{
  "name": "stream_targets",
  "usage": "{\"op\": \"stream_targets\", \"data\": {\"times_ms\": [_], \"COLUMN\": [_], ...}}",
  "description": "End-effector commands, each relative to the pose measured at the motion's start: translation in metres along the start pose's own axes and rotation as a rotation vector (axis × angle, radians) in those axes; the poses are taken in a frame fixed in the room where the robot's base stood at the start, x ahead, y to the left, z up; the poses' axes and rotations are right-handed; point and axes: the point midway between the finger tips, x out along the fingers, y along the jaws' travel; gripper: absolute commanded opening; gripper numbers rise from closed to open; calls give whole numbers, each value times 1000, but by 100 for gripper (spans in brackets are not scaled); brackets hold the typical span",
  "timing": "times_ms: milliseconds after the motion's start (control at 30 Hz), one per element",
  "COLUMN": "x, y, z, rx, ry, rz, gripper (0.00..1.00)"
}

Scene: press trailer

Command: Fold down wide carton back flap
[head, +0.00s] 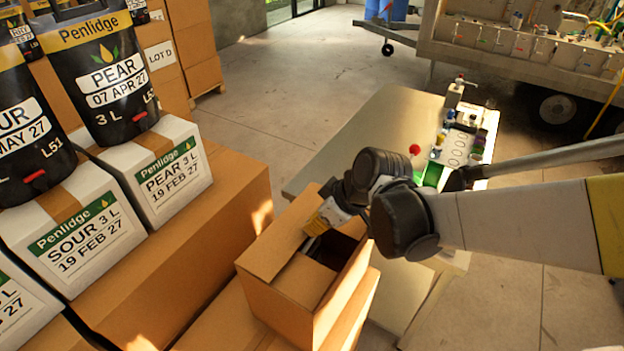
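The open brown carton (283,312) stands at the bottom centre in the head view, on top of another carton. Its wide left flap (277,240) stands out at the upper left. A smaller flap (305,280) slopes inward at the near side, and the dark inside shows beyond it. The right side rises as a long brown panel (345,290). My gripper (316,236) is at the far part of the opening, beside the left flap's inner side. My wrist and arm cover the carton's far right corner. The fingertips are too hidden to tell open from shut.
Large cartons with white labelled boxes (172,172) and black pouches (103,80) fill the left. A table (370,125) behind the carton holds bottles and a tray (458,148). A trailer (510,65) stands at the back right. Floor between is clear.

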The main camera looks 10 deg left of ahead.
Motion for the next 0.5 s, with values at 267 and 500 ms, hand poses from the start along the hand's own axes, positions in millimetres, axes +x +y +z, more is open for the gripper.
{"op": "stream_targets", "data": {"times_ms": [267,500], "x": [5,4], "y": [0,0], "z": [5,5], "rx": [0,0], "ry": [-1,-1], "rz": [0,0], "gripper": [0,0]}}
